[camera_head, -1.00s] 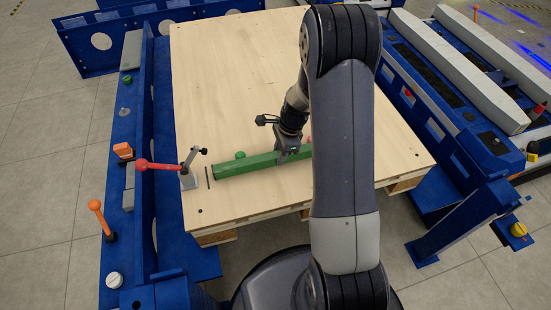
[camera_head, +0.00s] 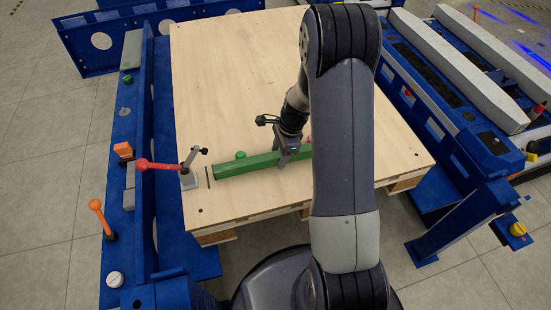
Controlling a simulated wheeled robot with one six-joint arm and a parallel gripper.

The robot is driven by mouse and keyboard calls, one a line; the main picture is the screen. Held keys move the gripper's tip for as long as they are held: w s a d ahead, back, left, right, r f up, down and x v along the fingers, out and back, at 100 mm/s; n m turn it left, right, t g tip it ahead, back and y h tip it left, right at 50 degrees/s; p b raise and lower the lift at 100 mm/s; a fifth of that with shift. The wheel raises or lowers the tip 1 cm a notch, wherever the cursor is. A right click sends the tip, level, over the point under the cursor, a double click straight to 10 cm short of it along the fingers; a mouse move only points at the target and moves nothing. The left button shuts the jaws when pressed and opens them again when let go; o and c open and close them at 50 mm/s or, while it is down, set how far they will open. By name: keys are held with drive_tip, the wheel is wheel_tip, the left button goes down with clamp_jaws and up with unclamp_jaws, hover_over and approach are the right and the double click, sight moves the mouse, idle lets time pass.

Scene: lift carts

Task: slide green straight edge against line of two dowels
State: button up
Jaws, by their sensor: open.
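The green straight edge (camera_head: 245,165) lies on the wooden board, running left to right near its front, its right end hidden behind my arm. A green dowel (camera_head: 240,155) stands close behind the bar at its left part. A pinkish dowel (camera_head: 309,139) shows partly at the edge of my arm, behind the bar. My gripper (camera_head: 284,160) is open and low at the bar, right of the green dowel. I cannot tell whether its fingers touch the bar.
The wooden board (camera_head: 230,70) is mostly bare behind the bar. A toggle clamp with a red handle (camera_head: 158,165) stands at its left, beside a short dark mark (camera_head: 209,177). Blue cart frames flank the board, left (camera_head: 135,200) and right (camera_head: 490,150).

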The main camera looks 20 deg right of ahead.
drive_tip(key=p+v, duration=0.3)
drive_tip(key=v, duration=0.7)
drive_tip(key=shift+r, duration=0.4)
drive_tip(key=shift+d, duration=0.1)
drive_tip(key=b+x, duration=0.3)
drive_tip(key=x, duration=0.8)
drive_tip(key=shift+w, duration=0.1)
drive_tip(key=shift+r, duration=0.2)
